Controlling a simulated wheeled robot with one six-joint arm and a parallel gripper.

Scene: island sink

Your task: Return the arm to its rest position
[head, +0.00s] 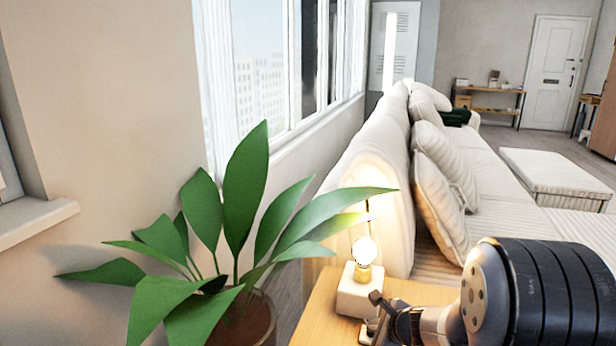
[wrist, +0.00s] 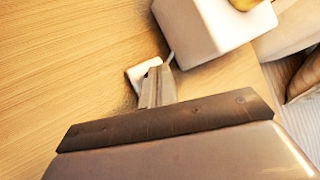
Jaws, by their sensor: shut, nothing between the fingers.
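My gripper (head: 378,308) is at the lower right of the head view, low over the wooden side table (head: 318,318). In the wrist view my gripper (wrist: 156,78) is shut, with nothing seen between its fingers. Its tips are at a small white piece (wrist: 138,76) on the table; I cannot tell whether they touch it. The lamp (head: 358,290) stands just behind my gripper, with a white block base and a glowing bulb. In the wrist view the lamp's base (wrist: 205,27) is beyond the tips, and a thin cord seems to run from it toward the small piece.
A potted plant (head: 235,215) with broad leaves stands left of the table, some leaves reaching near the lamp. A cream sofa (head: 365,165) with cushions lies behind the table. A window wall (head: 270,70) is at left. An ottoman (head: 555,172) stands farther right.

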